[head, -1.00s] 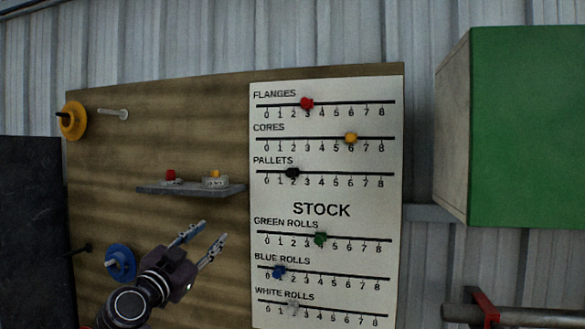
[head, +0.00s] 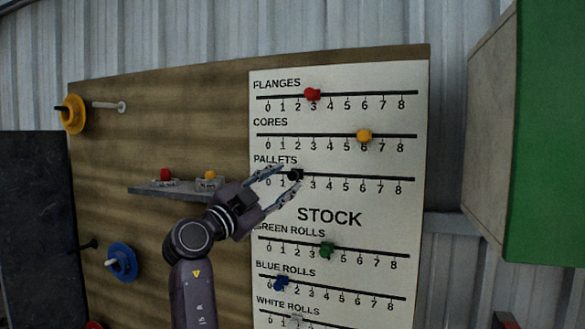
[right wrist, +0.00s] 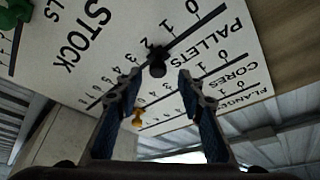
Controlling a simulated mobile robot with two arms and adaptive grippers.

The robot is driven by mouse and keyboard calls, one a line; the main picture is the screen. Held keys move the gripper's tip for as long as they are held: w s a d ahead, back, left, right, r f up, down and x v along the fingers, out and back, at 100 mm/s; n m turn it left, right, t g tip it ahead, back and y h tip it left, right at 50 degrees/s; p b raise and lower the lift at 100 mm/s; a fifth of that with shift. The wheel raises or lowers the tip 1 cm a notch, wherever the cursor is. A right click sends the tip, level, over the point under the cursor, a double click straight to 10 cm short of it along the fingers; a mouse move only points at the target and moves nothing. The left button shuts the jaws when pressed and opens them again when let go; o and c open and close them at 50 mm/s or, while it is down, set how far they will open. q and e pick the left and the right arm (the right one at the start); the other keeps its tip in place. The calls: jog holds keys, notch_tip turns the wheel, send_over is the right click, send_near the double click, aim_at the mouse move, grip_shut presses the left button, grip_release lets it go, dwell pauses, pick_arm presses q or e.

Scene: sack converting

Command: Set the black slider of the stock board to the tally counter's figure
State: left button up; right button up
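The black slider (head: 296,174) sits on the PALLETS line of the white stock board (head: 345,200), at about 2. My right gripper (head: 289,178) is open, its fingertips to either side of the black slider. In the right wrist view the slider (right wrist: 158,68) shows just beyond the gap between the two fingers (right wrist: 161,80); I cannot tell whether either finger touches it. Two small devices stand on the shelf, one red-topped (head: 166,175) and one yellow-topped (head: 210,178); their figures are too small to read. My left gripper is not in view.
A grey shelf (head: 150,189) juts out left of the board, close to my right arm. Other sliders are red (head: 312,94), yellow (head: 364,136), green (head: 327,250), blue (head: 281,284) and white (head: 296,320). A green-sided box (head: 550,130) stands out at the right.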

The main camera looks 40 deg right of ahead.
aim_at(291, 177)
jog(key=p+x, duration=0.1)
jog(key=x, duration=0.2)
jog(key=shift+w+d+f+p, duration=0.1)
jog(key=shift+w+d+p, duration=0.15)
jog(key=shift+d, duration=0.5)
jog(key=shift+s+a, duration=0.1)
jog(key=shift+c, duration=0.6)
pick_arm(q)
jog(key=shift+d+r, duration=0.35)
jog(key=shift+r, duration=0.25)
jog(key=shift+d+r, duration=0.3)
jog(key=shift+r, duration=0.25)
pick_arm(e)
grip_shut()
